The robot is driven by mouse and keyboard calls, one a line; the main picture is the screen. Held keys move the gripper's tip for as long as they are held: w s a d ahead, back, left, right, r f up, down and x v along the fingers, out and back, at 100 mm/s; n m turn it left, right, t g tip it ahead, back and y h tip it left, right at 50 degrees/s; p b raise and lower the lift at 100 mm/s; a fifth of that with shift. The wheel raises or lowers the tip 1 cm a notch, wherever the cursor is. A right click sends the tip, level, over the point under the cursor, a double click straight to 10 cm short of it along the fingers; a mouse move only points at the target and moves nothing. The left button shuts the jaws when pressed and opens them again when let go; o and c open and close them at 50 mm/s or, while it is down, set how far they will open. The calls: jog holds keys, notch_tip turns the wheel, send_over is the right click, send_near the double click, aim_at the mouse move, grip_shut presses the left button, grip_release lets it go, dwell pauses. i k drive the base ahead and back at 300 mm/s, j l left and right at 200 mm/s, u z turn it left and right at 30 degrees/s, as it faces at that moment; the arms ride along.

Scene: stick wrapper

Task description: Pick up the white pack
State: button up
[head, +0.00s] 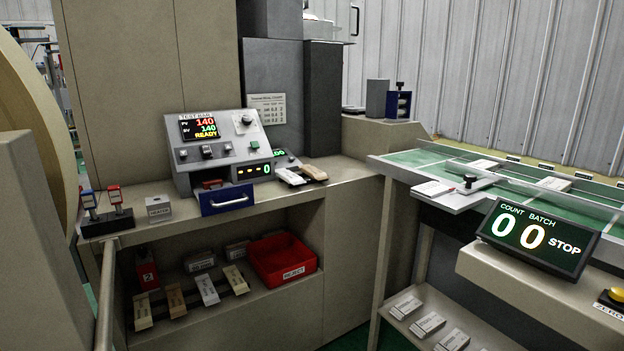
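A white pack (290,177) lies on the counter, to the right of the test control box, beside a tan pack (313,173). Another white pack (207,289) lies on the shelf below, in a row with tan and cream packs (176,299). A white pack (432,188) also lies on the small ledge at the front of the green conveyor. I cannot tell from the view which one the task names. My gripper is not in view.
The test box (222,145) with a blue drawer (228,198) stands on the counter (340,178). A red reject tray (312,269) sits on the shelf below. The green conveyor (420,158), a count display (537,237) and a low shelf of several white packs (405,306) are at right.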

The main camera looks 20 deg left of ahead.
aim_at(289, 177)
jog(key=j+u, duration=0.1)
jog(key=u, duration=0.15)
jog(key=i+j+u, duration=0.25)
jog(key=i+u, duration=0.2)
